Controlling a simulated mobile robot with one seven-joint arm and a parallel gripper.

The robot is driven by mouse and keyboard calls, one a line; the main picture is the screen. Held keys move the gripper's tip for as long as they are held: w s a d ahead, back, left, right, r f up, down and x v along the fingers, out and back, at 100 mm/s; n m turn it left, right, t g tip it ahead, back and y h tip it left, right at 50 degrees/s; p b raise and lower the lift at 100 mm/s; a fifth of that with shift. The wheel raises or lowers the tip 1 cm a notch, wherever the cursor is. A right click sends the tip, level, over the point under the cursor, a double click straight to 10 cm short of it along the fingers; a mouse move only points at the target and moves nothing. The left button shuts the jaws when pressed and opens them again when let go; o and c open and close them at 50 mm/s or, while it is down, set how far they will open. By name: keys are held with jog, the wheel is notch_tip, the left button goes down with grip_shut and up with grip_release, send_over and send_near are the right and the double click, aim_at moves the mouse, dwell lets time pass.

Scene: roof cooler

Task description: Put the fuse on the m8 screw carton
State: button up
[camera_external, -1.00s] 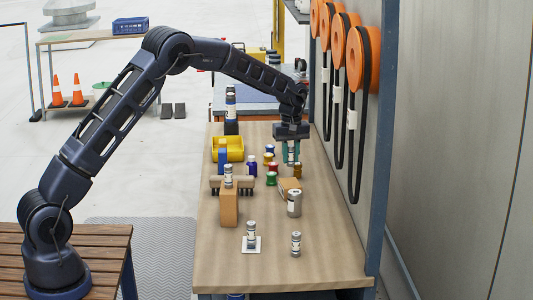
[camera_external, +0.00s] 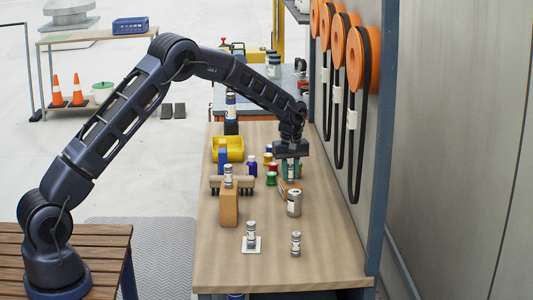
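My gripper (camera_external: 291,174) has teal fingers pointing down and is shut on a fuse (camera_external: 291,171), a small grey-white cylinder with a dark-marked label. The fuse is upright. Right below it is a low brown carton (camera_external: 284,187), partly hidden by the gripper and fuse; whether the fuse touches it I cannot tell. A taller brown carton (camera_external: 229,209) stands to the left with another similar cylinder (camera_external: 228,174) at its top. No carton print is legible, so I cannot tell which is the m8 screw carton.
A larger grey can (camera_external: 294,203) stands close in front of the low carton. Small coloured spools and jars (camera_external: 271,179) crowd its left. Similar cylinders stand on a white square (camera_external: 251,246) and at front right (camera_external: 296,244). A yellow bin (camera_external: 233,147) is behind. The wall is right.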

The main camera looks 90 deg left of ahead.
jog(key=o, duration=0.4)
jog(key=shift+o, duration=0.2)
